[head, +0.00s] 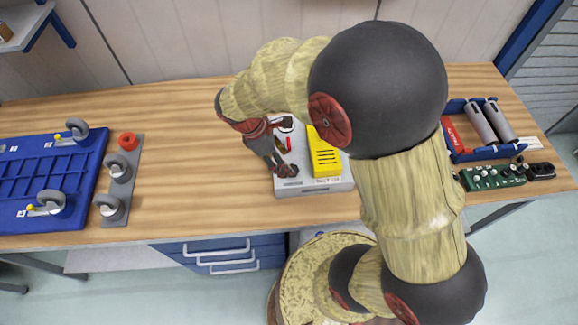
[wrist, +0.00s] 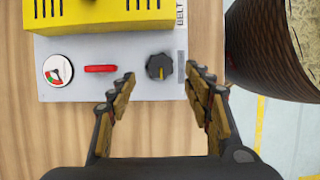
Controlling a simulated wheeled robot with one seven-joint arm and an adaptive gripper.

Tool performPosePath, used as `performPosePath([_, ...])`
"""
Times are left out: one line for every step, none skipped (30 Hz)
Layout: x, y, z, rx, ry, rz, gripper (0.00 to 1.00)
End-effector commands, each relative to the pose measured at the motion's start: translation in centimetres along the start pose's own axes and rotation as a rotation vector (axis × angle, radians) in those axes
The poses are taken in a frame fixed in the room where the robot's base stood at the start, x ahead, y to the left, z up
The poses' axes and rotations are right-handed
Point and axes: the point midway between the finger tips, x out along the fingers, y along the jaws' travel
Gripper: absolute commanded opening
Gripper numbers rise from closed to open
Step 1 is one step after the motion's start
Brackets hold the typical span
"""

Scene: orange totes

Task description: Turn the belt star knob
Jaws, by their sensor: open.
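The belt star knob (wrist: 159,67) is a dark round knob with a yellow mark pointing down in the wrist view. It sits on a light grey panel (wrist: 110,55), beside the label "BELT". My gripper (wrist: 162,82) is open, with its two fingers apart and the knob showing between and just beyond the fingertips. The fingers do not visibly touch it. In the head view my gripper (head: 284,150) is over the grey panel (head: 290,188) on the bench, and my arm hides the knob there.
A red bar handle (wrist: 100,68) and a round gauge (wrist: 57,71) are left of the knob. A yellow box (wrist: 95,14) stands behind them on the panel. In the head view, a blue tray (head: 60,165) and a grey caster plate (head: 125,170) are left; bare wood lies between.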

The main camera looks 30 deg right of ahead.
Motion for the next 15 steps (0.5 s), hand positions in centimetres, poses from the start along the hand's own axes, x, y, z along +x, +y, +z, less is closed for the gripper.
performPosePath([1.1, -0.1, 0.0, 0.001, -0.002, -0.003, 0.51])
performPosePath([1.5, -0.1, 0.0, 0.001, -0.001, -0.002, 0.51])
performPosePath([2.1, -0.1, 0.0, 0.001, -0.001, -0.002, 0.51])
performPosePath([2.5, -0.1, 0.0, 0.001, -0.001, -0.003, 0.51])
performPosePath([2.9, -0.1, 0.0, 0.001, -0.001, -0.003, 0.51])
performPosePath([3.3, 0.0, 0.0, 0.002, 0.000, -0.002, 0.51])
performPosePath([3.6, 0.0, 0.0, 0.002, 0.000, -0.001, 0.51])
performPosePath([3.8, 0.0, 0.0, 0.002, 0.000, -0.001, 0.51])
performPosePath([4.1, 0.0, 0.0, 0.002, 0.000, -0.002, 0.51])
performPosePath([4.3, 0.0, 0.0, 0.002, 0.000, -0.001, 0.51])
performPosePath([4.4, 0.0, 0.0, 0.002, 0.000, -0.001, 0.51])
performPosePath([4.5, 0.0, 0.0, 0.002, 0.000, -0.001, 0.51])
performPosePath([4.5, 0.0, 0.0, 0.002, 0.000, 0.000, 0.51])
performPosePath([4.5, 0.0, 0.0, 0.002, 0.001, 0.000, 0.51])
performPosePath([4.5, 0.0, 0.0, 0.002, 0.001, 0.000, 0.51])
